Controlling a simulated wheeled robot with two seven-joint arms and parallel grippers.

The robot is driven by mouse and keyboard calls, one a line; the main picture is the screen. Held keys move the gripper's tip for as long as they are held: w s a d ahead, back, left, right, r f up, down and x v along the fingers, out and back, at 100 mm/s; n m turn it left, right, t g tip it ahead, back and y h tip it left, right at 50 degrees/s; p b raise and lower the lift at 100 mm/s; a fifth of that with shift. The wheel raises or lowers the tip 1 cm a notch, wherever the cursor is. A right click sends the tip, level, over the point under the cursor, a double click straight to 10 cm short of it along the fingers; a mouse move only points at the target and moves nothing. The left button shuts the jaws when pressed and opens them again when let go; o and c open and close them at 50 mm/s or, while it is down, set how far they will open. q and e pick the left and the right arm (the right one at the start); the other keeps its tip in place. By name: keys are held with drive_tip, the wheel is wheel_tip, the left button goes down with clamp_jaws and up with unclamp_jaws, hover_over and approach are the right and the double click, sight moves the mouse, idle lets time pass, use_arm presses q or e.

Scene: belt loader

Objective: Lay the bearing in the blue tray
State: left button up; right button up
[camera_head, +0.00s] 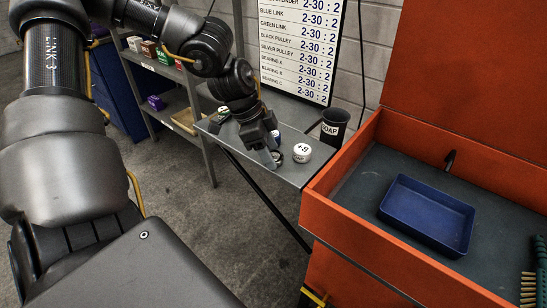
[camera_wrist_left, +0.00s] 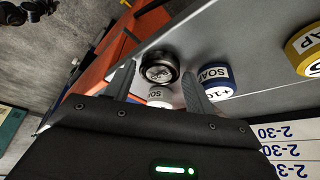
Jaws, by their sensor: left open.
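A round black thing with a pale ring-like face, which looks like the bearing (camera_wrist_left: 159,68), shows between the fingertips in the left wrist view. In the head view I cannot make it out clearly behind the fingers. My left gripper (camera_head: 272,155) is low over the grey shelf, and its fingers (camera_wrist_left: 160,82) stand open on either side of the bearing. I cannot tell whether they touch it. The blue tray (camera_head: 388,211) lies inside the orange basin, to the right of the shelf, and looks empty. My right gripper is not in view.
A white round container (camera_head: 302,153) stands right beside my fingers on the grey shelf (camera_head: 290,175). A black SOAP cup (camera_head: 334,127) stands behind it. Blue (camera_wrist_left: 216,82) and yellow (camera_wrist_left: 305,50) containers are nearby. The orange basin wall (camera_head: 345,160) rises between shelf and tray. A green brush (camera_head: 541,265) lies right.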

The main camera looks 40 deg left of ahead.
use_arm(q)
drive_tip(key=c, duration=0.9)
